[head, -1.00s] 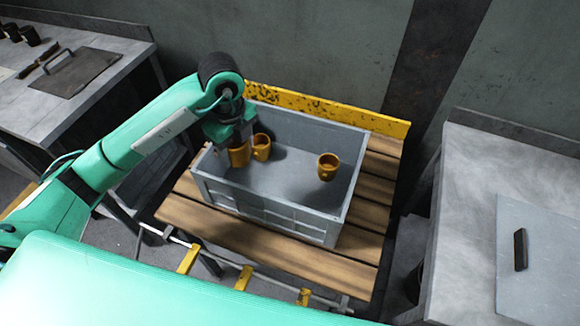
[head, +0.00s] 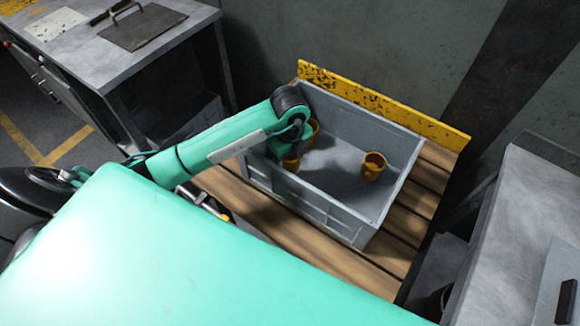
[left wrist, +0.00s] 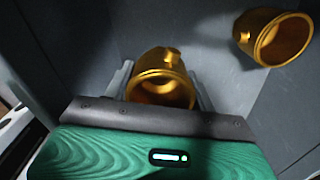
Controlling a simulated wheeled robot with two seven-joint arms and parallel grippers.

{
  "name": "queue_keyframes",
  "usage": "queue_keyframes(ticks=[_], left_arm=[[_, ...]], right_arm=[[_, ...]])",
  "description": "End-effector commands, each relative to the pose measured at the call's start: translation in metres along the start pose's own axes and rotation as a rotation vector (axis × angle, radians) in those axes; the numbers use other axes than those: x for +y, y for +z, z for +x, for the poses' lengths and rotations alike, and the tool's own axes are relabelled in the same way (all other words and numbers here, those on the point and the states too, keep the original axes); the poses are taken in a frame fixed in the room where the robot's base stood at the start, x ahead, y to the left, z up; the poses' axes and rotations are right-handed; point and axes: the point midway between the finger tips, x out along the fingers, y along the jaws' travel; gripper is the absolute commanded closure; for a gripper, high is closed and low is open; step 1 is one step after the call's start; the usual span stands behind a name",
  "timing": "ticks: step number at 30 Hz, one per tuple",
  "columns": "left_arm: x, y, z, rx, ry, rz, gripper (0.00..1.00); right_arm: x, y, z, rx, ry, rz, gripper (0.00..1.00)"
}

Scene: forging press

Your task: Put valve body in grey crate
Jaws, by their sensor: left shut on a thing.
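The grey crate (head: 320,206) stands on a wooden-slat table. My left gripper (head: 286,155) reaches down inside it near its left end. It is shut on a golden valve body (head: 291,164), which also shows between the fingers in the left wrist view (left wrist: 160,64). I cannot tell whether this body touches the crate floor. A second valve body (head: 314,129) is partly hidden behind my left wrist. A third valve body (head: 374,166) stands apart toward the right of the crate. Another valve body (left wrist: 272,37) lies clear of the fingers in the left wrist view. My right gripper is not in view.
A yellow, worn board (head: 385,105) runs along the table's back edge, behind the crate. A grey bench (head: 500,235) stands at the right. Another bench (head: 85,60) with a dark handled plate is at the upper left. The crate's middle floor has free room.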

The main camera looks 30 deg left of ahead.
Motion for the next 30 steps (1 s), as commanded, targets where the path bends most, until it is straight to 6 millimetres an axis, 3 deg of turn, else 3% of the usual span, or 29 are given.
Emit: queue_keyframes(ticks=[5, 12, 24, 25, 27, 30], left_arm=[[0.000, 0.000, 0.011, 0.001, 0.001, 0.000, 0.79], [0.001, -0.001, 0.044, 0.001, 0.002, 0.000, 0.79], [0.000, 0.000, 0.051, -0.001, -0.001, 0.001, 0.79], [0.000, 0.000, 0.050, 0.000, 0.000, 0.001, 0.38], [0.000, 0.000, 0.050, 0.000, 0.000, 0.001, 0.24], [0.000, 0.000, 0.050, 0.000, 0.001, 0.001, 0.22]], right_arm=[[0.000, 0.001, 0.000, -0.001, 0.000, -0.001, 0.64], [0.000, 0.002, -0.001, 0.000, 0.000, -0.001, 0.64], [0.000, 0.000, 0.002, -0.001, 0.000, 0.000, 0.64], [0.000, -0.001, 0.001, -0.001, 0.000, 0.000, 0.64], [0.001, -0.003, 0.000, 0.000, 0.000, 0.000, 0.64], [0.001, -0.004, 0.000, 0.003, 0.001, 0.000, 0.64]])
